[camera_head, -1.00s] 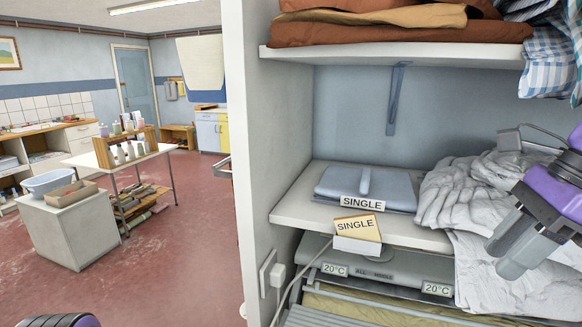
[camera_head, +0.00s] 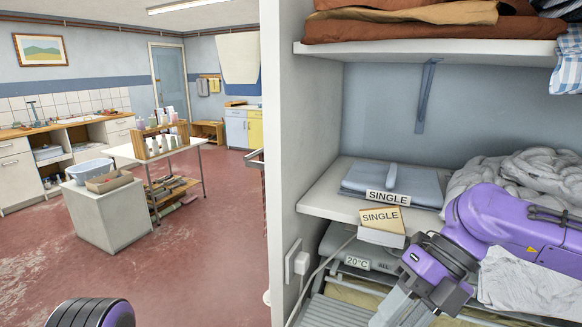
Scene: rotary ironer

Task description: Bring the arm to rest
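My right arm (camera_head: 500,225) comes in from the right in purple and grey. Its gripper (camera_head: 392,318) points down and to the left in front of the ironer, and its fingertips are cut off by the lower edge, so how far apart they are is unclear. A purple and black rounded part of mine (camera_head: 92,312) shows at the bottom left; no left gripper is seen. The ironer (camera_head: 345,242) sits under the lower shelf, partly hidden by my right arm, with a "20°C" label on its front.
A folded blue-grey cloth (camera_head: 385,180) labelled SINGLE and crumpled white linen (camera_head: 535,168) lie on the lower shelf (camera_head: 320,200). A card (camera_head: 381,217) also reads SINGLE. Brown folded cloths (camera_head: 420,28) fill the upper shelf. The red floor (camera_head: 215,255) at left is open.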

